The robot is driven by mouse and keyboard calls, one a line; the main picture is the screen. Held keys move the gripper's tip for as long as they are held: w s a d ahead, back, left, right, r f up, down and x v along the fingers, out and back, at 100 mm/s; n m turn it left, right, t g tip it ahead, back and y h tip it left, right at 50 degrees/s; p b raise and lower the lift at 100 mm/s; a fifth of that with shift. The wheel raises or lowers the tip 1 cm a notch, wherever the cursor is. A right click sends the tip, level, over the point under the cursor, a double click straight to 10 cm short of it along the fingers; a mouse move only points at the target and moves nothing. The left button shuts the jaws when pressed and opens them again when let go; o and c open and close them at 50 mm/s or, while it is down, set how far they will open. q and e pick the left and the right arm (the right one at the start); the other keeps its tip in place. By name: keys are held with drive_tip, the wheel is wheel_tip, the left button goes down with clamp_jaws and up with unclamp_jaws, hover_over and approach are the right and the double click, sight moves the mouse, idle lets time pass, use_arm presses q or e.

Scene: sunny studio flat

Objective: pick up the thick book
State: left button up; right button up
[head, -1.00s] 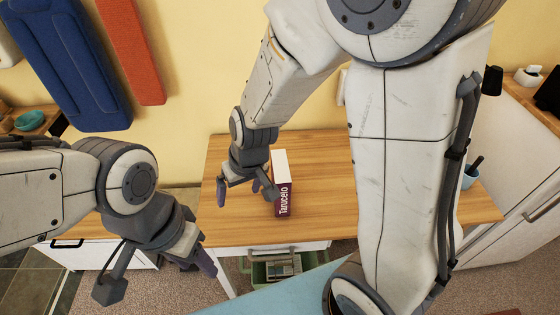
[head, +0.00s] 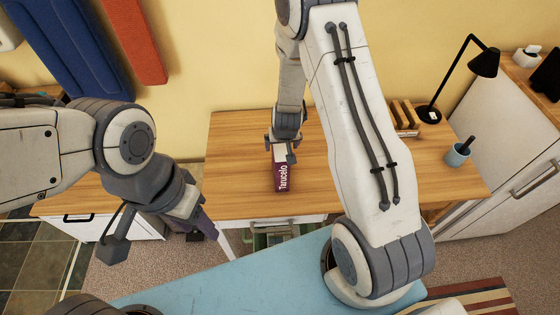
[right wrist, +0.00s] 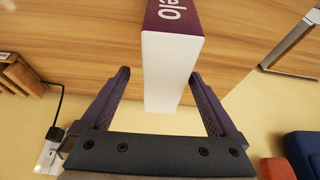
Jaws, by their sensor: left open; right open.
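The thick book (head: 281,176) stands upright on the wooden desk, its dark purple spine with white lettering facing me. In the right wrist view the book (right wrist: 172,70) shows a white page side and reaches between the two fingers. My right gripper (head: 283,150) is over the book's far end, open, with one finger on each side; I see a gap on the left side, and the right finger is close to the book. My left gripper (head: 208,222) is open and empty, in front of the desk at the left, away from the book.
The desk (head: 235,165) is mostly clear around the book. A black lamp (head: 485,62), a wooden rack (head: 405,115) and a blue cup (head: 457,154) stand at its right. An open drawer (head: 270,238) shows below its front edge. A white cabinet (head: 510,150) is at the right.

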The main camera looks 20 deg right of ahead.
drive_tip(key=x, duration=0.4)
drive_tip(key=shift+a+p, duration=0.2)
drive_tip(key=shift+p, duration=0.2)
drive_tip(key=shift+f, duration=0.3)
